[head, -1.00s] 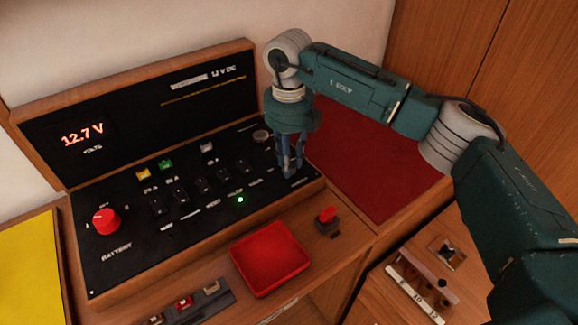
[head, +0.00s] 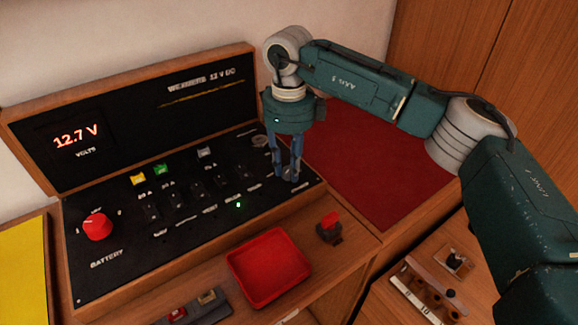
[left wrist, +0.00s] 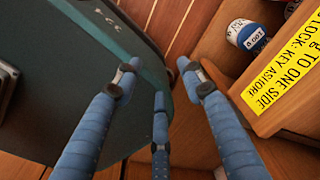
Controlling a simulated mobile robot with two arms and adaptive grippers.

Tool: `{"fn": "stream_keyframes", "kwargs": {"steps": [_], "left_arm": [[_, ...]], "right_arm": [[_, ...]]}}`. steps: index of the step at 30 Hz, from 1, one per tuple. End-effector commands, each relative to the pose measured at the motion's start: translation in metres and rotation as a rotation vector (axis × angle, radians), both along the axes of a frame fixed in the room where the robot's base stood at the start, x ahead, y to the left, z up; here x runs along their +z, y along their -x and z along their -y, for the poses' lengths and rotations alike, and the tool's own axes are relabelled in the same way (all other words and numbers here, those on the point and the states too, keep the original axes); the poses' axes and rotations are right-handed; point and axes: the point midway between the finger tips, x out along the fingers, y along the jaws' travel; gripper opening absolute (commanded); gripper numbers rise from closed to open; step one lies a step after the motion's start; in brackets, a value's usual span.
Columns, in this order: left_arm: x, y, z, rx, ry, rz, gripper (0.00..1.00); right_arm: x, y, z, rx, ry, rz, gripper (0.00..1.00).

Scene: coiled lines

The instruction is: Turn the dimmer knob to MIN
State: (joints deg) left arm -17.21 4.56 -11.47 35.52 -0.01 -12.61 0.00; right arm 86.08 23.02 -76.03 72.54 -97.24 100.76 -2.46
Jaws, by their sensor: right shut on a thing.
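The black switch panel (head: 130,225) lies in a wooden frame at the left of the head view. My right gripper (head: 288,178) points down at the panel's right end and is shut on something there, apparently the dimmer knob. Its fingers hide the knob, so its pointer and markings cannot be read. My left gripper (left wrist: 158,85) shows only in the left wrist view. Its blue fingers are spread apart with nothing between them.
A red battery knob (head: 97,227) stands at the panel's left. A red tray (head: 268,268) and a small red-topped part (head: 329,225) lie in front. In the left wrist view, a yellow label (left wrist: 285,72) and a small labelled container (left wrist: 245,36) are at upper right.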

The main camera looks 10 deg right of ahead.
Motion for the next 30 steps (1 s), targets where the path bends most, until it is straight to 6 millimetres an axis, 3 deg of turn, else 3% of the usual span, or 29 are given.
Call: {"fn": "stream_keyframes", "kwargs": {"steps": [18,19,21,30], "left_arm": [[-0.001,-0.0003,-0.0001,0.0,0.0,0.001,0.4],[-0.001,-0.0003,-0.0001,0.0,0.0,0.001,0.4],[-0.001,-0.0003,-0.0001,0.0,0.0,0.001,0.4],[-0.0014,0.0004,-0.0028,0.0,-0.003,0.0,0.4]], "right_arm": [[0.0029,-0.0019,0.0,0.04,-0.002,0.008,0.0],[0.003,-0.0019,0.0,0.04,-0.002,0.008,0.29],[0.0028,-0.0018,0.0,0.04,-0.002,0.007,0.43],[0.0016,-0.0007,0.0001,0.04,0.0,0.003,0.45]]}}
